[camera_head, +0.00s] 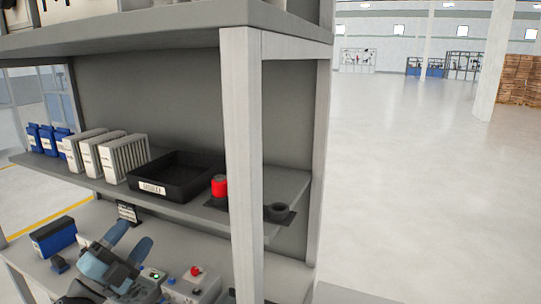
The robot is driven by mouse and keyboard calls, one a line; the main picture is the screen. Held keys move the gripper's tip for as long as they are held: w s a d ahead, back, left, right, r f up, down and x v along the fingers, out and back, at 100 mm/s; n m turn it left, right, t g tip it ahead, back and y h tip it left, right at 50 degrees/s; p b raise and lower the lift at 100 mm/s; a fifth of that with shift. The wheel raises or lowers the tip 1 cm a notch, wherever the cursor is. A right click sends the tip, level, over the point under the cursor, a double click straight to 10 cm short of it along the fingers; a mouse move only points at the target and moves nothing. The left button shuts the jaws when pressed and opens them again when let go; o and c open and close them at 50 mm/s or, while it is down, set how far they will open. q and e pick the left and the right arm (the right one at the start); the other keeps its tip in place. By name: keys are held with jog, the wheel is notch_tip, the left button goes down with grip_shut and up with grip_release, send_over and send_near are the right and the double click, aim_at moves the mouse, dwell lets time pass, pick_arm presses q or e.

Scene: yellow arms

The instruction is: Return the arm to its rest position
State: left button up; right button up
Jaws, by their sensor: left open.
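My left gripper (132,240) is at the lower left, in front of and over the workbench (20,262). Its two blue-grey fingers are apart, with nothing seen between them. The rest of my left arm is mostly cut off by the bottom edge. My right gripper does not show.
A blue box (53,237) and a grey control box with a red button (196,271) are close to the gripper. Above is a shelf (190,212) with a black tray (175,178), a red cylinder (219,186) and white modules (120,158). A grey post (242,170) stands to the right. Open floor (430,190) lies beyond.

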pick_arm(q)
jog(key=s+d+f+n+g+y, duration=0.1)
jog(key=s+f+n+y, duration=0.2)
jog(key=f+n, duration=0.35)
jog(key=s+d+f+n+g+y+p, duration=0.1)
jog(key=s+f+n+y, duration=0.25)
jog(key=f, duration=0.65)
jog(key=s+d+f+n+g+y, duration=0.1)
jog(key=s+f+n+g+y, duration=0.2)
jog(key=f, duration=0.5)
jog(key=s+d+f+n+g, duration=0.2)
jog(key=s+f, duration=0.5)
jog(key=s+d+f+n+g+p, duration=0.1)
jog(key=s+d+f+n+g, duration=0.1)
jog(key=s+f, duration=0.4)
jog(key=shift+s+d+f+n+g, duration=0.35)
jog(key=shift+s+d+n, duration=0.4)
jog(key=shift+s, duration=0.45)
